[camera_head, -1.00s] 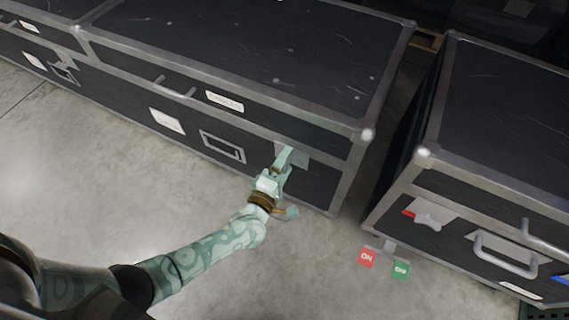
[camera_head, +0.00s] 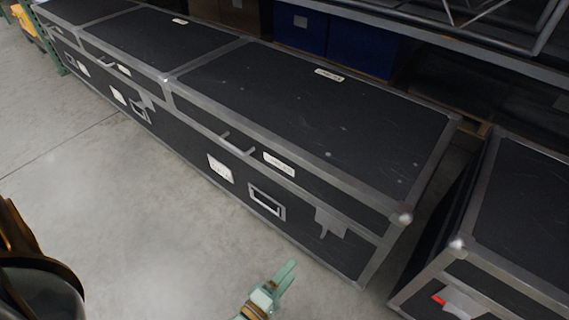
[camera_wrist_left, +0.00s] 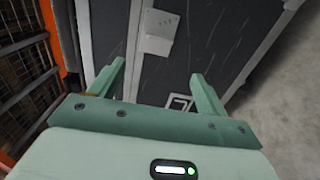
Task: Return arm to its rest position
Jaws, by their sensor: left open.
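My left gripper (camera_head: 286,274) is at the bottom of the head view, over the bare concrete floor in front of a long black case with metal edges (camera_head: 320,120). Its fingers are apart with nothing between them. It is clear of the case's grey latch (camera_head: 330,222) on the front face near the right corner. In the left wrist view, the two pale green fingers (camera_wrist_left: 156,72) stand apart in front of a dark case panel with a grey plate (camera_wrist_left: 158,32). My right gripper is in neither view.
Another black case (camera_head: 520,220) stands at the right across a narrow gap. More cases (camera_head: 150,40) run in line to the upper left. Shelving with blue bins (camera_head: 355,45) is behind.

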